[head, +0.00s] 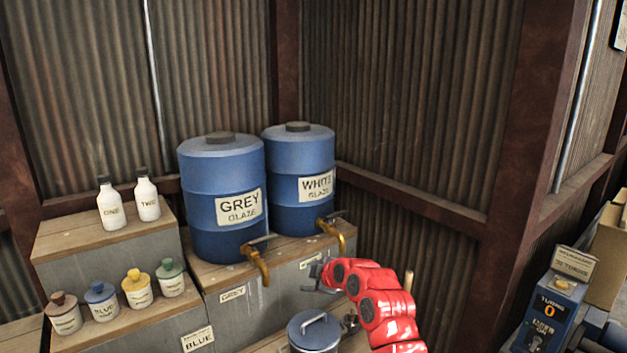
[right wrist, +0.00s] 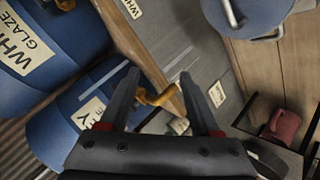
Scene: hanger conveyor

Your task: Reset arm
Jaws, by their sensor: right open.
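My right arm is red and comes up from the bottom in the head view. Its right gripper (head: 317,273) is near the wooden stand's front, just below the white glaze drum's brass tap (head: 333,234). In the right wrist view the right gripper (right wrist: 160,73) is open, with its two dark fingers apart. A brass tap (right wrist: 157,97) appears between the fingers in that picture, but seems to lie beyond them. I see nothing held. My left gripper is not in view.
A grey glaze drum (head: 223,165) and a white glaze drum (head: 299,160) stand on the wooden-topped stand. A lidded grey-blue pot (head: 315,335) is below the gripper. Bottles (head: 110,205) and small lidded jars (head: 137,290) stand at left. Boxes (head: 560,300) are at right.

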